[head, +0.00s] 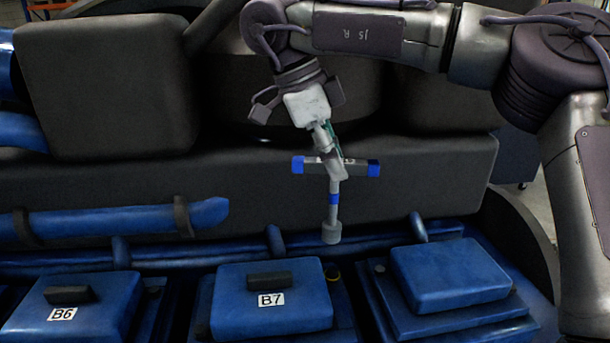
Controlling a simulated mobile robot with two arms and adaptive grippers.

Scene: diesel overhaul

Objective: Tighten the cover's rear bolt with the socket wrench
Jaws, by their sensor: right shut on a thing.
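My right gripper (331,152) is shut on the socket wrench (334,196) at the middle of its crossbar, which has blue ends. The wrench's shaft points down, with a blue ring and a grey socket at its lower end. The socket hangs above and behind the gap between the blue cover marked B7 (273,321) and the unmarked blue cover (450,276) on the right. My left gripper is out of view.
Another blue cover marked B6 (72,316) sits at the left. Blue pipes (150,219) run behind the covers. The dark engine block (230,185) rises close behind the wrench. The space directly around the wrench's shaft looks free.

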